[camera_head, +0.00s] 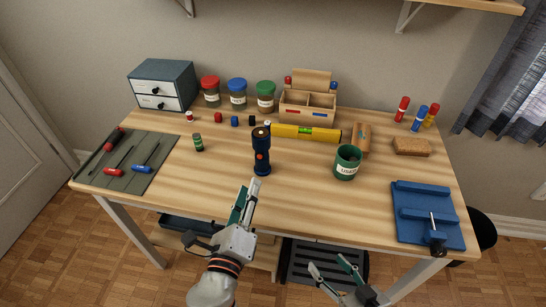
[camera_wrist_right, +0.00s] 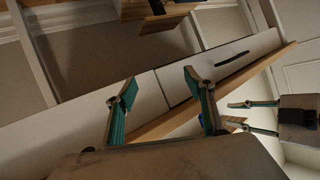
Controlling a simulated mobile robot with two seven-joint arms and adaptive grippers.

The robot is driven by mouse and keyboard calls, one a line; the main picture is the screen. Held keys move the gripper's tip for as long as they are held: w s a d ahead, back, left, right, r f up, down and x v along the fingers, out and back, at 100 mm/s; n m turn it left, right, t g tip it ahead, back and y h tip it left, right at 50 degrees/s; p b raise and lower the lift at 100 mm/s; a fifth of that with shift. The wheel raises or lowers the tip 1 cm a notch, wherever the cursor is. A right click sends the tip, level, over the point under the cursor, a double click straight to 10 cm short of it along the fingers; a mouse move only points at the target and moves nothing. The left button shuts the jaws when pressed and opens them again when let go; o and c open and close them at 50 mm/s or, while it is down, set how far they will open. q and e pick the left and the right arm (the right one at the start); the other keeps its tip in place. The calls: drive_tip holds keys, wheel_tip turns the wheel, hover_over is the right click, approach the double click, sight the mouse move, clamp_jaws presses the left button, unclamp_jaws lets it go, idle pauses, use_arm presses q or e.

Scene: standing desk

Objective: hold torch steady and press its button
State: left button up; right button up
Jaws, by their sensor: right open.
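The torch (camera_head: 262,165) is dark blue with black parts and stands upright near the middle of the desk. Its orange-red button (camera_head: 259,156) faces the front. My left gripper (camera_head: 247,188) is over the desk's front edge, in front of the torch and apart from it. It is open and empty; its two separated fingers also show at the right of the right wrist view (camera_wrist_right: 250,117). My right gripper (camera_head: 329,263) is below and in front of the desk's front edge, open and empty. Its spread fingers show in the wrist view (camera_wrist_right: 158,83).
A yellow level (camera_head: 306,133) lies behind the torch. A green cup (camera_head: 347,163) stands to its right and a small battery-like cylinder (camera_head: 198,143) to its left. A blue vise-like fixture (camera_head: 428,215) is at the front right. The desk (camera_head: 300,205) is clear in front of the torch.

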drive_tip(key=a+r+m+t+y, duration=0.2)
drive_tip(key=a+r+m+y, duration=0.4)
drive_tip(key=r, duration=0.4)
drive_tip(key=n+t+h, duration=0.1)
drive_tip(key=n, duration=0.9)
approach(266, 140)
drive_tip(key=x, duration=0.4)
drive_tip(key=shift+w+a+n+h, duration=0.3)
drive_tip(key=shift+w+a, duration=0.05)
drive_tip(key=shift+w, duration=0.05)
drive_tip(key=shift+w+a, duration=0.15)
drive_tip(key=shift+w, duration=0.2)
drive_tip(key=shift+x, duration=3.35)
